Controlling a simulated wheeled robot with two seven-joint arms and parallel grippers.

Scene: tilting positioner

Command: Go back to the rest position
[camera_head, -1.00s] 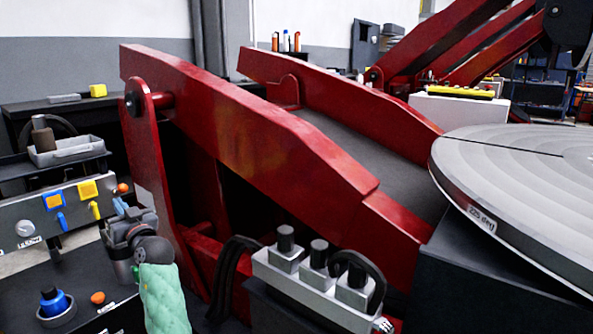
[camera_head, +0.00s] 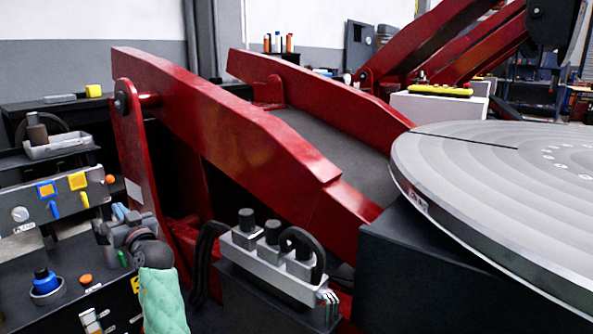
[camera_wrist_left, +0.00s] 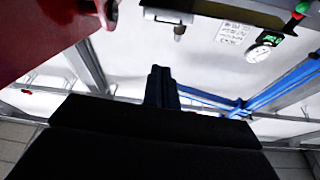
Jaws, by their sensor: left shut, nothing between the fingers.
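My left gripper (camera_head: 118,222) is at the lower left of the head view, beyond my green-sleeved forearm. It is small and partly hidden by its own wrist there. In the left wrist view its dark fingers (camera_wrist_left: 160,86) are together with nothing between them. The gripper is in front of the control panel (camera_head: 55,210) with the yellow and blue switches; I cannot tell the exact gap. My right gripper is not in view.
The red positioner arms (camera_head: 225,125) and the large grey round table (camera_head: 480,180) fill the middle and right. A valve block (camera_head: 270,262) with black hoses stands right of my forearm. A pressure gauge (camera_wrist_left: 259,53) and blue pipes (camera_wrist_left: 285,90) show in the wrist view.

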